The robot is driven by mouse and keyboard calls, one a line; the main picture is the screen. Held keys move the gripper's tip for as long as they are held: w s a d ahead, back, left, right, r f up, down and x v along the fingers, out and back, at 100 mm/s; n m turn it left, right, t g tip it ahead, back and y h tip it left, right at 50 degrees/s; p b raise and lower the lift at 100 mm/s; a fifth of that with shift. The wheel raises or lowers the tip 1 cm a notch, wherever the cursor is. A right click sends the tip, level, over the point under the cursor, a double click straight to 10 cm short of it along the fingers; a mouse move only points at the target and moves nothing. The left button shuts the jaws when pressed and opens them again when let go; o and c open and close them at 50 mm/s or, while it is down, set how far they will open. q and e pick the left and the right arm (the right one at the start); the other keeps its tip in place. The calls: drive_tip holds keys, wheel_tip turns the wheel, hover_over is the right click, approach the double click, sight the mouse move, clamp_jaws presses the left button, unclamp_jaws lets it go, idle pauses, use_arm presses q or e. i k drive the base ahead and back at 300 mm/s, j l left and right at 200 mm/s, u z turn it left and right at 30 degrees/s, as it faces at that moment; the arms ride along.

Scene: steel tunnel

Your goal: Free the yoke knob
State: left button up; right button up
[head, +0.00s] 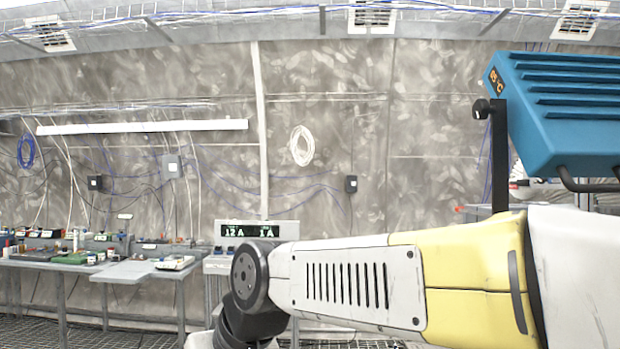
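A blue ribbed unit (570,110) with an orange "°C" display is at the upper right. It hangs on a black upright yoke arm (499,160). A black knob (481,108) sticks out from the left side of that yoke arm, near its top. Nothing of mine touches the knob in this view. My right arm comes in from the right, below the blue unit, and reaches left to a dark joint that bends down. Its gripper is not in view. My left gripper is not in view either.
A workbench (135,271) with several small parts stands at the left. A grey device with a green-lit display (250,231) stands behind my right arm. A coil of white cable (302,146) hangs on the back wall. The space left of the knob looks clear.

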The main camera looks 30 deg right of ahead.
sight(482, 108)
drive_tip(key=i+z, duration=0.8)
drive_tip(key=i+j+z, duration=0.25)
drive_tip(key=i+z, duration=0.15)
drive_tip(key=i, duration=0.15)
drive_tip(key=i+z, duration=0.2)
drive_tip(key=z, duration=0.25)
drive_tip(key=i+z, duration=0.2)
drive_tip(key=z, duration=0.25)
drive_tip(key=i+z, duration=0.2)
drive_tip(key=z, duration=0.3)
drive_tip(key=i+j+z, duration=0.15)
drive_tip(key=z, duration=0.3)
drive_tip(key=i+j+z, duration=0.15)
drive_tip(key=j+z, duration=0.15)
drive_tip(key=z, duration=0.15)
drive_tip(key=i+j+z, duration=0.1)
drive_tip(key=z, duration=0.35)
drive_tip(key=i+j+z, duration=0.15)
drive_tip(key=z, duration=0.3)
drive_tip(key=i+j+z, duration=0.1)
drive_tip(key=j+z, duration=0.15)
drive_tip(key=z, duration=0.2)
drive_tip(key=j+z, duration=0.2)
drive_tip(key=z, duration=0.25)
drive_tip(key=j+z, duration=0.3)
drive_tip(key=z, duration=0.2)
drive_tip(key=i, duration=0.05)
